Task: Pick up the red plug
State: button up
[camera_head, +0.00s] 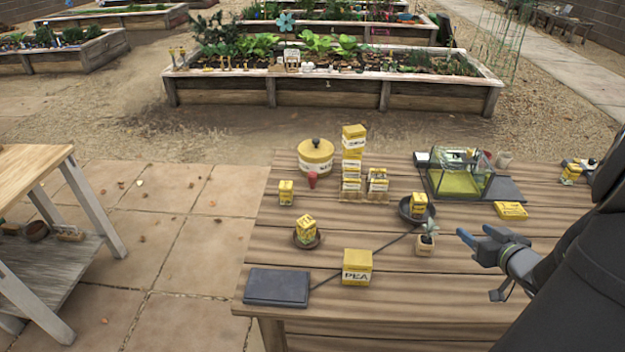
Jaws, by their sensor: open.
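A small red plug (312,179) stands on the wooden table, just in front of a round yellow tin (316,158) with a dark knob on its lid. I cannot tell whether the plug touches the tin. My gripper (466,240) is at the right side of the table, its blue-grey fingers pointing left. It is open and holds nothing that I can see. It is well to the right of the plug and nearer the camera, close to a small potted plant (426,245).
A stack of yellow boxes (353,163) stands right of the plug. A single yellow box (286,192) is at its left. A dark slab (277,287) lies front left.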

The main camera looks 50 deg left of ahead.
jog(key=shift+w, duration=0.1)
jog(key=w+a+r+t+h, duration=0.1)
jog(key=w+a+t+h, duration=0.15)
jog(key=w+a, duration=0.45)
jog(key=w+a+r+t+h, duration=0.1)
jog(key=w+a+h, duration=0.25)
jog(key=w, duration=0.65)
jog(key=n+g, duration=0.5)
jog(key=g, duration=0.5)
send_over(313, 173)
jog(key=d, duration=0.6)
jog(key=shift+h, duration=0.5)
jog(key=x, duration=1.1)
jog(key=shift+s+a+f, duration=0.15)
jog(key=shift+s+a, duration=0.15)
jog(key=shift+a, duration=0.15)
jog(key=shift+s+x, duration=0.1)
jog(key=shift+x, duration=1.35)
jog(key=shift+s+x, duration=0.15)
jog(key=shift+x, duration=1.35)
